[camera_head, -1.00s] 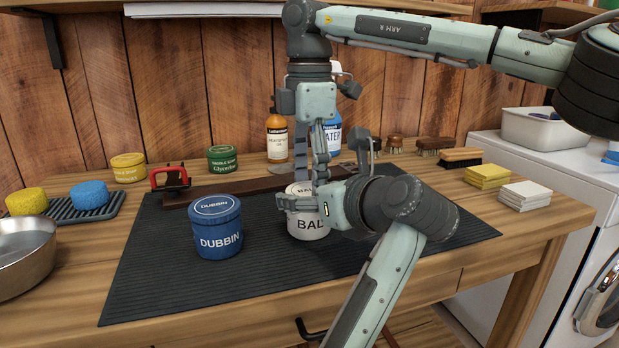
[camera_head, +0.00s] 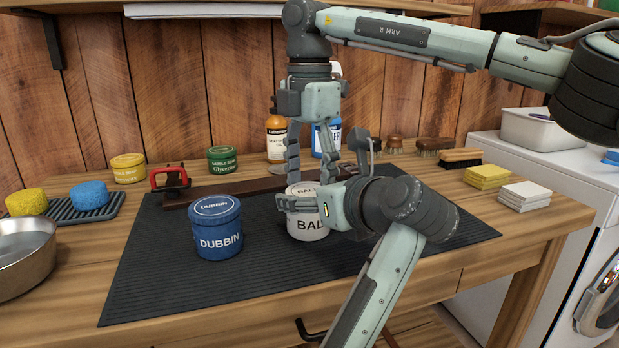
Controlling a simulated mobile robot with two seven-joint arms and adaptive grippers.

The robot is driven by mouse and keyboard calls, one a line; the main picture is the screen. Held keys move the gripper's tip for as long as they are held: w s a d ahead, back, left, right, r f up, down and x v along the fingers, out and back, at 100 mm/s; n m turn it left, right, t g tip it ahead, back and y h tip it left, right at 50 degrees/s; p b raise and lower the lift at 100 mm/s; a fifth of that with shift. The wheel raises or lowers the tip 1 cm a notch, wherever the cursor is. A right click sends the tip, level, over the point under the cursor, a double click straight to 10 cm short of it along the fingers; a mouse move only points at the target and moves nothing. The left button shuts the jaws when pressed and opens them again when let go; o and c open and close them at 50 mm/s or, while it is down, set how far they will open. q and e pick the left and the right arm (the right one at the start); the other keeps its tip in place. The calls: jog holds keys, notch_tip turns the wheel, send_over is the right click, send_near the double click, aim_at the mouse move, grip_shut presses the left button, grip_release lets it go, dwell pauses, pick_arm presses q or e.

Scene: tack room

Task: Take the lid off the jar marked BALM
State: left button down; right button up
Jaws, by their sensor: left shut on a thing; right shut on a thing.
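The white jar (camera_head: 309,228) with BAL readable on its side stands upright on the dark mat; part of its label is hidden by my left gripper. Its white lid (camera_head: 306,191) sits on top. My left gripper (camera_head: 308,205) reaches in from the right side and is shut on the jar body. My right gripper (camera_head: 308,178) points straight down from above and is shut on the lid, one finger at each side of it. A blue jar marked DUBBIN (camera_head: 218,230) stands to the left, closed and apart from both grippers.
The ribbed dark mat (camera_head: 160,275) is clear in front.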

aim_at(309, 191)
pick_arm(q)
jog(key=shift+d, duration=0.1)
pick_arm(e)
jog(key=shift+s+a+f, duration=0.1)
jog(key=shift+a, duration=0.05)
jog(key=o, duration=1.3)
jog(key=shift+c, duration=0.2)
jog(key=shift+r, duration=2.35)
pick_arm(q)
jog(key=shift+c, duration=1.5)
grip_release()
